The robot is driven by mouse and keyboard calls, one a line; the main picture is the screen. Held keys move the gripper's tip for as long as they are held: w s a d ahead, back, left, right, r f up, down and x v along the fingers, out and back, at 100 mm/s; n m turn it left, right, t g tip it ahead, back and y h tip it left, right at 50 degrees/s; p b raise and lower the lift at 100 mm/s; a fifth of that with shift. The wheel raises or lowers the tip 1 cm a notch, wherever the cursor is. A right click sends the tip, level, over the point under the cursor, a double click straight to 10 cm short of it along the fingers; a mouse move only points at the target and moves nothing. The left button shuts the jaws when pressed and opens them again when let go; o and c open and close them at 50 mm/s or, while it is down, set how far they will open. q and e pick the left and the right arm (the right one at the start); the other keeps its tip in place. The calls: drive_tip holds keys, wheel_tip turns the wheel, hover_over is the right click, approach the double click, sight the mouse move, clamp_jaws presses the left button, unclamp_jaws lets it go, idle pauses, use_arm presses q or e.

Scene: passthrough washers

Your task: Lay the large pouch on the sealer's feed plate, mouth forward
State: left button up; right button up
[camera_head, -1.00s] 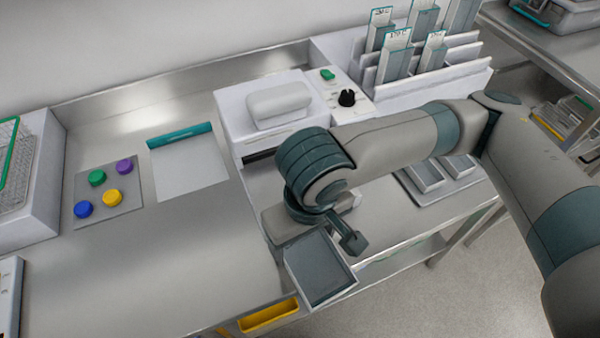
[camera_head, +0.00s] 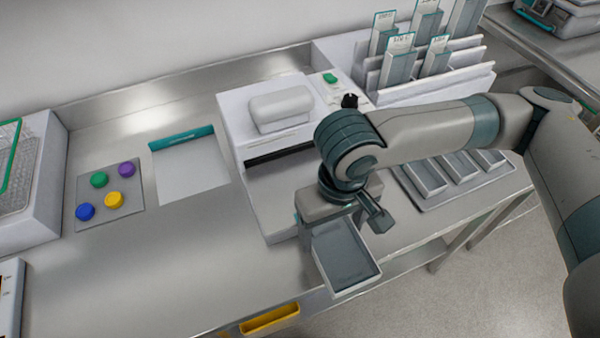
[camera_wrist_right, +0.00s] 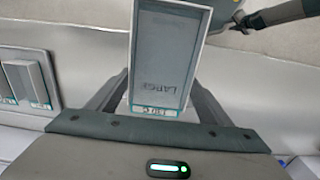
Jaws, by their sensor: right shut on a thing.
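The large pouch (camera_head: 347,262), a pale grey rectangular thing with a raised-looking pale border, hangs out over the bench's front edge in the head view. In the right wrist view the pouch (camera_wrist_right: 167,55) reads "LARGE", with a "130 C" label at its near end. My right gripper (camera_head: 343,226) is shut on that near end; its fingers (camera_wrist_right: 155,95) lie either side. The white sealer (camera_head: 235,118) stands behind, with a dark slot. Its grey feed plate (camera_head: 262,195) lies in front of the slot, left of the gripper and partly hidden by my arm. My left gripper is out of view.
A green button (camera_head: 330,77) and a black knob (camera_head: 349,101) sit beside the sealer. A rack (camera_head: 425,90) holds upright pouches at the back right. A compartment tray (camera_head: 450,190) lies right of my wrist. Coloured caps sit on a grey pad (camera_head: 90,222) at left.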

drive_tip(key=p, duration=0.3)
hover_over(299, 181)
drive_tip(key=s+d, duration=0.1)
drive_tip(key=s, duration=0.3)
drive_tip(key=shift+w+d, duration=0.2)
drive_tip(key=shift+w, duration=0.05)
drive_tip(key=shift+w, duration=0.1)
drive_tip(key=shift+w+a, duration=0.15)
drive_tip(key=shift+w, duration=0.1)
drive_tip(key=w, duration=0.1)
drive_tip(key=w+a+p, duration=0.1)
drive_tip(key=w, duration=0.1)
drive_tip(key=shift+a+r, duration=0.1)
drive_tip(key=shift+s+f+p, duration=0.15)
drive_tip(key=shift+f+p, duration=0.2)
drive_tip(key=shift+f, duration=0.5)
